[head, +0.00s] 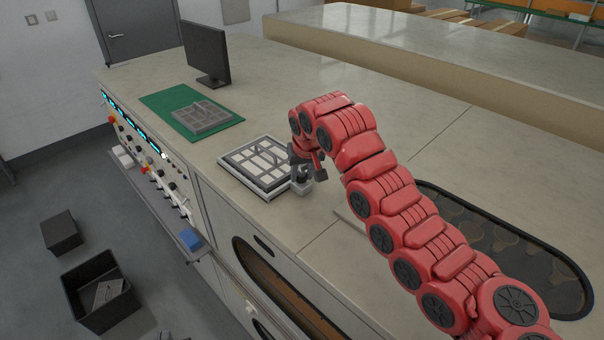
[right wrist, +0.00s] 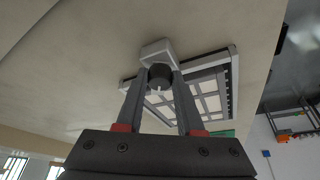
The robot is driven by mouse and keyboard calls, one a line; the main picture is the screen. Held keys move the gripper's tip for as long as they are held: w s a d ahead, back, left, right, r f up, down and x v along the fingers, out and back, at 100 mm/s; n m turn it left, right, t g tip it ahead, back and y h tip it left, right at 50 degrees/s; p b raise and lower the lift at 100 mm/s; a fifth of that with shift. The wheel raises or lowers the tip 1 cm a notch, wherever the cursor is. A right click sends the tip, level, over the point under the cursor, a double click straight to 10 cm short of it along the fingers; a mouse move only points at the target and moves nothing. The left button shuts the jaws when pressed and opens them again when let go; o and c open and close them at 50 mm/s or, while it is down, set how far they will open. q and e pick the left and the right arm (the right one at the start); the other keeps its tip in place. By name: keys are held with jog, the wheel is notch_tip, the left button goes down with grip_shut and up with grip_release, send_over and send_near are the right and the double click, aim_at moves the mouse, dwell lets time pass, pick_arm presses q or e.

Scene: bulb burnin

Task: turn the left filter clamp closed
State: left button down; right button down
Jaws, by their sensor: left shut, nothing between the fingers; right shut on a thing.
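A grey filter frame (head: 262,166) with a grid of pale panels lies on the counter; it also shows in the right wrist view (right wrist: 233,75). A light block with a dark round clamp knob (right wrist: 160,72) sits at its edge. The knob has a small pale mark. My right gripper (head: 306,172) reaches down at the frame's right end. In the right wrist view its two fingers (right wrist: 159,80) are shut on the knob, one on each side. The clamp is mostly hidden by my gripper in the head view. My left gripper is not in view.
A green mat (head: 230,121) with a grey plate (head: 200,116) and a monitor (head: 206,50) stand further back. A dark-rimmed recess (head: 470,215) lies at right. The front panel (head: 150,160) carries knobs and lights. Counter around the frame is clear.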

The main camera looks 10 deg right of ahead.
jog(key=shift+f+n+b, duration=0.25)
jog(key=shift+n+b, duration=0.05)
jog(key=shift+b, duration=0.3)
jog(key=n+y+b, duration=0.1)
jog(key=b, duration=0.1)
jog(key=shift+n+b, duration=0.3)
jog(key=shift+n, duration=0.1)
jog(key=shift+d+r+n+y+b, duration=0.1)
jog(key=shift+n+y+b, duration=0.3)
jog(key=shift+n, duration=0.3)
jog(key=shift+w+d+r+n+g+y+b, duration=0.1)
jog(key=shift+n+g+y+b, duration=0.1)
jog(key=shift+n, duration=0.35)
jog(key=shift+r+n+g+y+b, duration=0.1)
jog(key=shift+n+b, duration=0.05)
jog(key=shift+n, duration=0.4)
jog(key=c, duration=0.5)
grip_release()
